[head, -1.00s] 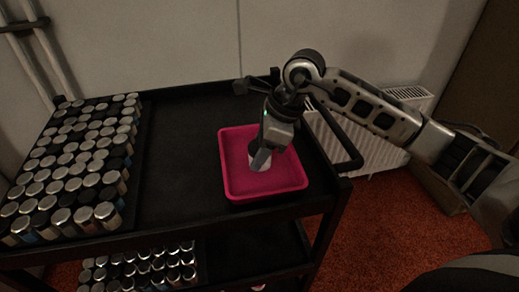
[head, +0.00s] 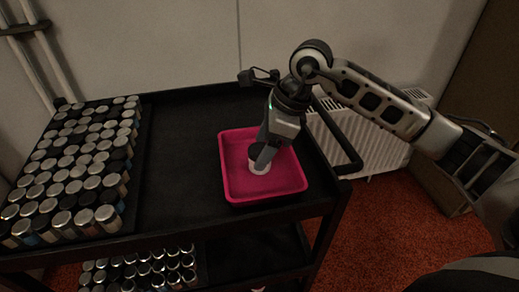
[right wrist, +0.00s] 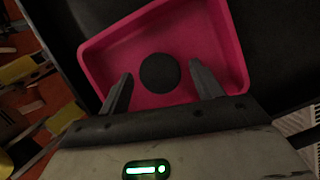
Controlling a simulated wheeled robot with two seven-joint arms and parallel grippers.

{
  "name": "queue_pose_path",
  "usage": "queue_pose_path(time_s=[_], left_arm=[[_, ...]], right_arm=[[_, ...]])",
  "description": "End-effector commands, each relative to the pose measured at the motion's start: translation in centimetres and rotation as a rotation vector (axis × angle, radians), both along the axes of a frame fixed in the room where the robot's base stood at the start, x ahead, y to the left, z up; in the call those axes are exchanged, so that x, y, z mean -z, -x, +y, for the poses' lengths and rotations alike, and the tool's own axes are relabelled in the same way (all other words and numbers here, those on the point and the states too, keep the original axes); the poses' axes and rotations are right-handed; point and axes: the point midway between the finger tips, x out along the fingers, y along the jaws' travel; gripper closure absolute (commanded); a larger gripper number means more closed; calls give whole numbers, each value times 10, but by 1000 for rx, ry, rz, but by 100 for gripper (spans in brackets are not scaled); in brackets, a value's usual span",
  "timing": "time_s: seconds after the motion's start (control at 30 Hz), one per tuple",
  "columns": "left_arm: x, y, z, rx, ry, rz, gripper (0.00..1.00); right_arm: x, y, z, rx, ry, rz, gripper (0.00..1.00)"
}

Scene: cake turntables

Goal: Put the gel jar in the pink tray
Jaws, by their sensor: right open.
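The gel jar (head: 258,169) is a small pale jar with a dark lid, standing inside the pink tray (head: 292,184). In the right wrist view its round dark lid (right wrist: 159,73) shows from above against the pink tray floor (right wrist: 205,42). My right gripper (head: 264,162) is just above and beside the jar, partly hiding it in the head view. In the right wrist view the two fingers of the right gripper (right wrist: 160,88) are spread apart, with gaps between them and the lid. My left gripper is out of view.
The tray sits on the right part of a black cart top (head: 180,150). A block of many lidded jars (head: 75,170) fills the cart's left side, with more on the lower shelf (head: 140,268). The middle of the top is clear. A radiator (head: 355,140) stands behind.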

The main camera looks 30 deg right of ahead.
Motion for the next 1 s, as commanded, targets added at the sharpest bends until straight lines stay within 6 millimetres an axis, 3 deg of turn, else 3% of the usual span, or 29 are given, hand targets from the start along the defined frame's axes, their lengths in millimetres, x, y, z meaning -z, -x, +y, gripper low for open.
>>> queue_pose_path(time_s=[0.2, 0.4, 0.6, 1.0], left_arm=[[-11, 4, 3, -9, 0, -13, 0], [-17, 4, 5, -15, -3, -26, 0], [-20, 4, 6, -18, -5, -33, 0], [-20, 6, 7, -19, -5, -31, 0]], right_arm=[[-49, 8, -17, 1, 2, -6, 35], [-79, 15, -28, 2, 0, -4, 35], [-89, 18, -32, -1, 0, -2, 35], [-89, 18, -32, -1, 0, -2, 35]])
